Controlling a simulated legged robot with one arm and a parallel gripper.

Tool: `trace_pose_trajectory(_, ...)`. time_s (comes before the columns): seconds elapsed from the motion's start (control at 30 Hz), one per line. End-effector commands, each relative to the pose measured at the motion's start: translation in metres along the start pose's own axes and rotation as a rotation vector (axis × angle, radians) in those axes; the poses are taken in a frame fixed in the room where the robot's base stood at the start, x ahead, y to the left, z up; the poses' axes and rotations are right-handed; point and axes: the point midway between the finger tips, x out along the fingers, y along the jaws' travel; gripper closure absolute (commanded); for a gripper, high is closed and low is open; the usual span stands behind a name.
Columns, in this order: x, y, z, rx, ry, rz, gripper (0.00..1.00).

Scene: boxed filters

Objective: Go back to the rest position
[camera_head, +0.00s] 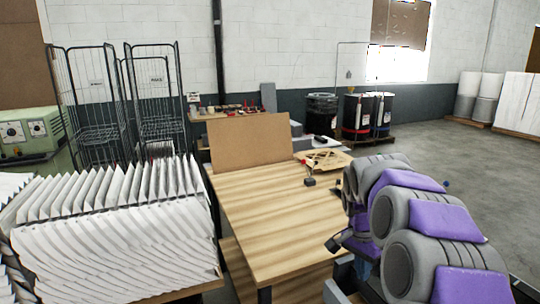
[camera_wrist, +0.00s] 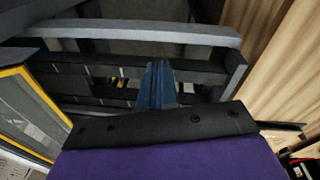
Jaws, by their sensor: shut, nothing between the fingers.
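My gripper (camera_wrist: 158,70) shows in the wrist view as blue-grey fingers together in the middle, shut with nothing between them. Below them are the black edge and purple cover of my wrist. In the head view my purple and grey arm is folded at the lower right, beside the right edge of the wooden table (camera_head: 270,215). The arm hides part of that side, and the fingertips are hard to make out there.
Pleated white filters (camera_head: 115,235) stand in rows at the left. A brown board (camera_head: 250,141) stands upright at the table's far end. Wire carts (camera_head: 155,100) and dark drums (camera_head: 357,115) stand farther back. Floor at the right is clear.

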Motion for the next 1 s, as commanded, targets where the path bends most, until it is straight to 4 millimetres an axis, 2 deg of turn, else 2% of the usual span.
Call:
trace_pose_trajectory(0.03,-0.006,0.01,0.018,-0.062,-0.009,-0.004,1.0)
trace_pose_trajectory(0.2,-0.013,0.044,0.065,-0.265,-0.044,-0.018,1.0)
trace_pose_trajectory(0.47,-0.007,0.108,0.138,-0.545,-0.095,-0.032,1.0)
trace_pose_trajectory(0.8,0.022,0.192,0.24,-0.838,-0.153,-0.039,1.0)
trace_pose_trajectory(0.9,0.034,0.213,0.26,-0.898,-0.168,-0.047,1.0)
trace_pose_trajectory(1.0,0.042,0.229,0.272,-0.939,-0.178,-0.059,1.0)
